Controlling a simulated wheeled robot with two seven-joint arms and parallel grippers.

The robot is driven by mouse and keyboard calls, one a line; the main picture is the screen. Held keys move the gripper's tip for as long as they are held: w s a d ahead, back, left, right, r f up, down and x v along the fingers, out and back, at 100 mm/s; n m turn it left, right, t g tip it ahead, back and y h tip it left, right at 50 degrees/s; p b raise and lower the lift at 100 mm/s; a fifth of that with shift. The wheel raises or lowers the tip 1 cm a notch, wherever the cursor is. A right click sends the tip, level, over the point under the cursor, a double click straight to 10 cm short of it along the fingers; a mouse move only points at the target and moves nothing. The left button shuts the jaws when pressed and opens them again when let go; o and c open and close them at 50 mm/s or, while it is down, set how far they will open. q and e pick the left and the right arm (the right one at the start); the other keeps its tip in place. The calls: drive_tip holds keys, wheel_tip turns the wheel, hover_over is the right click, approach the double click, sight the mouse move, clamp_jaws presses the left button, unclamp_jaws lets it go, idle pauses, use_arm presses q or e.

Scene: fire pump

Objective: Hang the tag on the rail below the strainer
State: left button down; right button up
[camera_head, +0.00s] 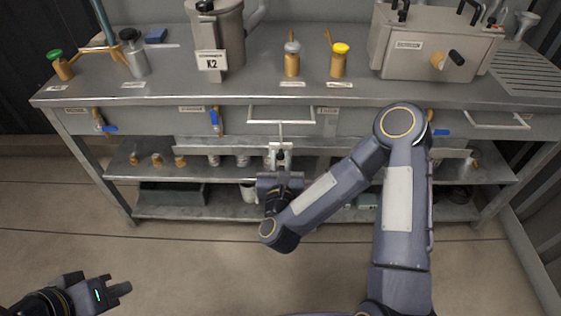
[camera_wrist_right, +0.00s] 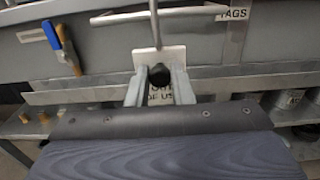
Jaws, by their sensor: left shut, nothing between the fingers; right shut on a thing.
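My right gripper (camera_head: 281,160) is shut on a pale tag in front of the bench; the tag (camera_wrist_right: 172,55) also shows in the right wrist view. A thin stem rises from the tag in front of a pale bar-shaped rail (camera_head: 281,107) on the bench front. I cannot tell whether it is hooked there. Lettering shows between the fingers (camera_wrist_right: 159,92), partly hidden by a black knob. A grey vessel with a K2 plate (camera_head: 211,60) stands above and left. I cannot read which part is named strainer. My left gripper (camera_head: 118,288) is shut and empty at lower left.
A second bar (camera_head: 497,120) is at the bench's right front, below a grey box (camera_head: 420,60). Blue-handled valves (camera_head: 214,118) line the front. A TAGS label (camera_wrist_right: 235,14) is right of the near bar. Lower shelves hold small fittings; the floor (camera_head: 180,265) is clear.

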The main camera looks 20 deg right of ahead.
sight(281, 146)
drive_tip(key=shift+p+x, duration=1)
drive_tip(key=shift+x, duration=1.4)
drive_tip(key=shift+w+d+f, duration=0.1)
drive_tip(key=shift+w, duration=0.15)
drive_tip(key=shift+f+b, duration=1.1)
drive_tip(key=shift+b, duration=0.3)
drive_tip(key=o, duration=0.8)
drive_tip(key=shift+o, duration=0.2)
drive_tip(key=shift+s, duration=0.1)
